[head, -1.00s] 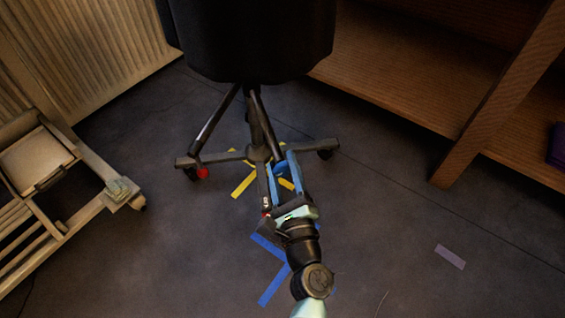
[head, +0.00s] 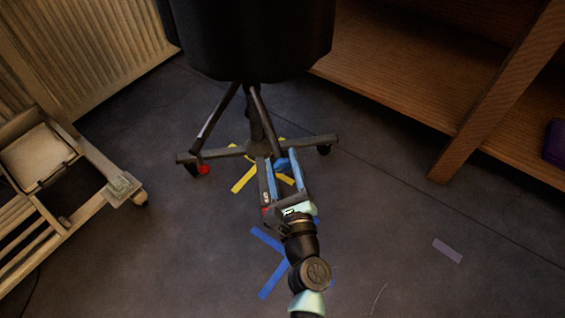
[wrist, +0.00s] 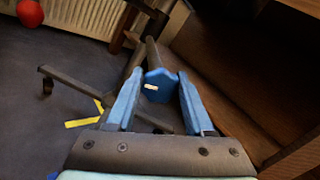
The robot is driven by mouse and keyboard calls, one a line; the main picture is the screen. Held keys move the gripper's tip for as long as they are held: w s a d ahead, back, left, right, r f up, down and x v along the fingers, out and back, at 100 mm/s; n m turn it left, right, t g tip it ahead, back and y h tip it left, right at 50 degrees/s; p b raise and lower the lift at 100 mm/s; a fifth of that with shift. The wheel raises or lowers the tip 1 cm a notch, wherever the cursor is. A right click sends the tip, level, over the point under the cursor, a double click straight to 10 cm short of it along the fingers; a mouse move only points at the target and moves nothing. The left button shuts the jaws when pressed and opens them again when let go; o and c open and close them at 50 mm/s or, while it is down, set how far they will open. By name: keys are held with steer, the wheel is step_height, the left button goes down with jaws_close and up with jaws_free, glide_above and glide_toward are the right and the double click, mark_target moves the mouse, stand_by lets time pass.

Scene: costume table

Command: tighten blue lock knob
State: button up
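The blue lock knob (wrist: 157,86) has a pale mark on its face and sits on a dark strut of the stand. In the wrist view it lies between the two blue fingers of my gripper (wrist: 161,73), near their tips. The fingers are apart, with narrow gaps beside the knob; I cannot tell whether either touches it. In the head view the knob (head: 283,164) is partly hidden by my gripper (head: 277,158), which reaches in low over the stand base.
A red knob (head: 204,169) is on another strut to the left. A black padded form (head: 250,40) stands above the base. A pale wheeled frame (head: 122,188) is at left, a wooden shelf (head: 460,150) at right. Yellow tape (head: 243,180) and blue tape (head: 272,280) mark the floor.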

steer(key=o, duration=0.3)
steer(key=shift+o, duration=0.2)
steer(key=p+v, duration=0.3)
steer(key=v, duration=1)
steer(key=shift+p, duration=0.3)
steer(key=w+a+r+n+y+p, duration=0.15)
steer(key=w+r+n+p, duration=0.4)
steer(key=r, duration=0.85)
steer(key=w+a+r+n+y+p, duration=0.1)
steer(key=w+a+r+n+p, duration=0.1)
steer(key=r+n, duration=0.95)
steer(key=w+a+r+n+y+p, duration=0.2)
steer(key=w+r+n+p, duration=0.25)
steer(key=r, duration=1.25)
steer(key=s+d+r+n+t+h+p, duration=0.1)
steer(key=s+r+n+t+h+p, duration=0.2)
steer(key=r, duration=1)
steer(key=s+d+r+n+t+h+p, duration=0.15)
steer(key=s+r+t+p, duration=0.35)
steer(key=r, duration=0.8)
steer(key=s+r+n+t+h+p, duration=0.15)
steer(key=s+r+h, duration=0.3)
steer(key=r, duration=0.95)
step_height(320, 180, up, 34)
steer(key=p, duration=3.5)
steer(key=shift+n+y+p, duration=0.3)
steer(key=shift+n+y, duration=0.15)
